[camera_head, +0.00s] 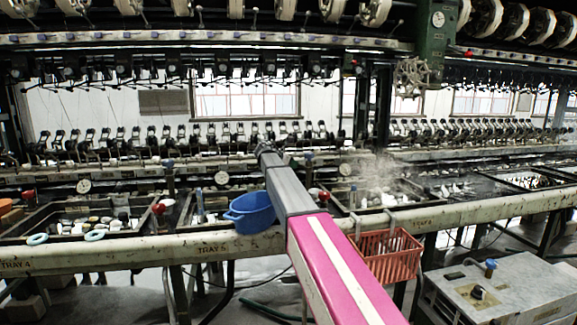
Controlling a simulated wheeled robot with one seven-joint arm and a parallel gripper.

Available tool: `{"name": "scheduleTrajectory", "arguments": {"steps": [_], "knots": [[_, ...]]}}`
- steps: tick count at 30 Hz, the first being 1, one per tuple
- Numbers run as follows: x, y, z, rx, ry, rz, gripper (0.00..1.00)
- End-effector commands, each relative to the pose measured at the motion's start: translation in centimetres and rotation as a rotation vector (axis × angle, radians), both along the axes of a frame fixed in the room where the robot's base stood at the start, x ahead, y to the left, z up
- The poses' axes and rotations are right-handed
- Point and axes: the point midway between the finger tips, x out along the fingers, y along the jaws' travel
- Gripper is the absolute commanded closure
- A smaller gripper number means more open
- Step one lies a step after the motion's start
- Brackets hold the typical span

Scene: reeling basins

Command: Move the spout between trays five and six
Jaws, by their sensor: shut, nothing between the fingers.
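A thin upright pipe with a blue top (309,160) stands between tray five and tray six, just right of my arm; it may be the spout, but its outlet is too small to make out. A red knob (323,195) is low beside it. Tray five (192,213) lies left of my arm, partly hidden by a blue bowl and the arm. Tray six (345,205) lies to the right, with steam above it. My gripper (263,146) is small and dark at the far end of my arm, shut and empty, left of the blue-topped pipe.
The blue bowl (251,212) sits at the front rail (130,252), close to my arm. A red basket (388,257) hangs from the rail on the right. A white box (500,290) stands lower right. A row of reeling fittings (230,133) runs behind the trays.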

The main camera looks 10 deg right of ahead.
Motion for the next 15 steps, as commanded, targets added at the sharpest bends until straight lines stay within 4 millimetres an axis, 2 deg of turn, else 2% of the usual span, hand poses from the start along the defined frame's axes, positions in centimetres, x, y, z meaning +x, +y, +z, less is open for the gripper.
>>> {"name": "scheduleTrajectory", "arguments": {"steps": [10,15], "knots": [[0.1,-0.1,0.0,0.001,0.001,-0.003,1.0],[1.1,-0.6,0.0,0.001,0.003,-0.091,1.0]]}}
